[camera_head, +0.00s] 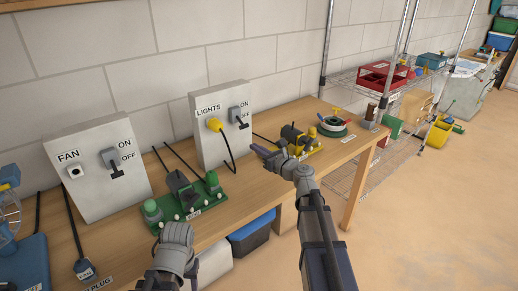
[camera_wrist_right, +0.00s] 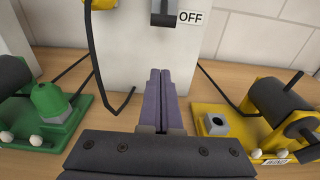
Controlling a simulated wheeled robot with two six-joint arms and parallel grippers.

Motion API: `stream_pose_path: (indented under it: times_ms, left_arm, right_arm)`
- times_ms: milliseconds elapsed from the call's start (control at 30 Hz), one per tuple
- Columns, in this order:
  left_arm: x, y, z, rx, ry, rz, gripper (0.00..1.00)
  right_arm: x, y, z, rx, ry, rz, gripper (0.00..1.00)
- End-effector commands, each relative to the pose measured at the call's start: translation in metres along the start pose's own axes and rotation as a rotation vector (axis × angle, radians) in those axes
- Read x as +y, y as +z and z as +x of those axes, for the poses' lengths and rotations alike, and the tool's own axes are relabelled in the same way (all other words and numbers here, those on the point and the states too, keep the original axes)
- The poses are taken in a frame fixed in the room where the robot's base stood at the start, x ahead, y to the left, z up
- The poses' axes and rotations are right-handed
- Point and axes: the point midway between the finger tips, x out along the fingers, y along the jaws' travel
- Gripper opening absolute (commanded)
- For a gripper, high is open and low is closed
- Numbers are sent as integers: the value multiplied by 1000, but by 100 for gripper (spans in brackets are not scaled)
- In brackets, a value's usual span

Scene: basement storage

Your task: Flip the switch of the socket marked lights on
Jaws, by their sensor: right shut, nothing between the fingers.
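The white box marked LIGHTS (camera_head: 207,148) stands against the wall at the back of the bench. Its switch (camera_head: 237,117) has a dark lever tilted down towards OFF; the lever also shows at the top of the right wrist view (camera_wrist_right: 163,14). A yellow plug (camera_head: 215,124) sits in its socket, with a black cable hanging down. My right gripper (camera_head: 257,148) is shut and empty, its fingers pointing at the box, below and a little right of the switch and apart from it. My left gripper (camera_head: 172,262) is low in the head view; its fingers cannot be made out.
The FAN box (camera_head: 85,185) stands at left, its switch also down. The green device (camera_head: 185,200) and yellow device (camera_head: 300,140) flank the LIGHTS box's front. A loose dark plug (camera_head: 84,268) lies at left. A wire shelf (camera_head: 370,80) stands beyond the bench (camera_head: 335,158).

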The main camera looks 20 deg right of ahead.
Motion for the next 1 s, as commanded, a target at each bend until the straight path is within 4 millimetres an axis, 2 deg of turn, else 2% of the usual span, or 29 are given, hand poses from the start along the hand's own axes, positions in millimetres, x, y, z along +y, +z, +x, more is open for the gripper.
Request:
stream_pose_path:
  times_ms: [33, 300, 367, 533, 700, 1000]
  left_arm:
    - [0, 0, 2, 0, 0, 0, 50]
    - [1, 0, 6, 0, 0, 0, 50]
    - [-1, 1, -11, 0, 0, 0, 50]
    - [-2, 2, -26, 0, 0, 0, 50]
    - [-3, 2, -33, 0, 0, 0, 50]
    - [-3, 2, -33, 0, 0, 0, 50]
  right_arm:
    - [-2, -1, 16, 0, 3, 0, 0]
    - [-1, 0, 72, 0, 2, -1, 0]
    - [0, 16, 61, 0, -1, 0, 0]
    - [0, 30, 54, 0, -1, -1, 0]
    - [0, 37, 51, 0, -1, -1, 0]
    - [0, 38, 50, 0, -1, -1, 0]
